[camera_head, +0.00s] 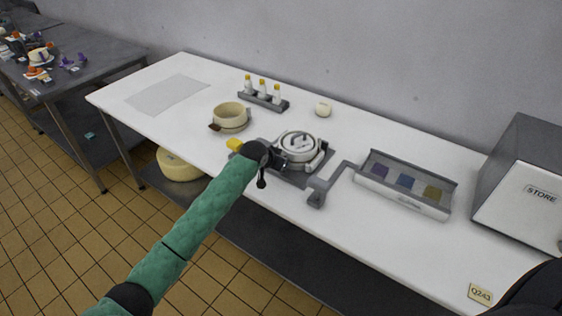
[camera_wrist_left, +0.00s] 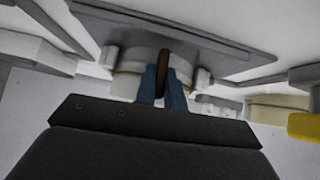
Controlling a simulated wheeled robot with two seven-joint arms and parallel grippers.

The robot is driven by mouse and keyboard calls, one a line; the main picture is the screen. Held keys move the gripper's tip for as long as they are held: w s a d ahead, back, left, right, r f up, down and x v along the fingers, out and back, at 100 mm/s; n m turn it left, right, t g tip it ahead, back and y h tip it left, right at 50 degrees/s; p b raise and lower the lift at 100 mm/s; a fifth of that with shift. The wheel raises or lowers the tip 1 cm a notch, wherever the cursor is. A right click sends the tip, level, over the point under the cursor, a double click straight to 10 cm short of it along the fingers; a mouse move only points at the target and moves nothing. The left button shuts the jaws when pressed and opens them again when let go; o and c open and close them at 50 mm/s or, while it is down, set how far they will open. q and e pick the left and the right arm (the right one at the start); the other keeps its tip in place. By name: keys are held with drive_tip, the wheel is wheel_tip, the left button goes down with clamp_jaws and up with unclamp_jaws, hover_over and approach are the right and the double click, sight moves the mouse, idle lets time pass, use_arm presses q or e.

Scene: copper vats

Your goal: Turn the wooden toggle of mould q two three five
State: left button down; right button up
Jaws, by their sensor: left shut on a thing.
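The mould (camera_head: 298,145) is a round, pale device with a grey clamp frame, on a grey base plate on the white table. My left gripper (camera_head: 277,158) reaches it from the front left in the head view. In the left wrist view, the brown wooden toggle (camera_wrist_left: 163,62) stands upright between the blue fingers of my left gripper (camera_wrist_left: 162,82), which is shut on it. The mould's pale round side (camera_wrist_left: 127,82) is right behind the toggle. The gripper hides the toggle in the head view. I cannot read a number on the mould. My right gripper is out of view.
A grey crank-like arm (camera_head: 320,190) and a tray with coloured squares (camera_head: 402,187) stand right of the mould. A cream bowl (camera_head: 230,115) and a rack of bottles (camera_head: 263,97) are behind left. A STORE box (camera_head: 525,190) and Q243 label (camera_head: 480,293) are at right.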

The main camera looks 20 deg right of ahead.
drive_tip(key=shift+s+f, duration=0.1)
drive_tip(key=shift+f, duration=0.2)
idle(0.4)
use_arm(q)
drive_tip(key=c, duration=1.5)
unclamp_jaws()
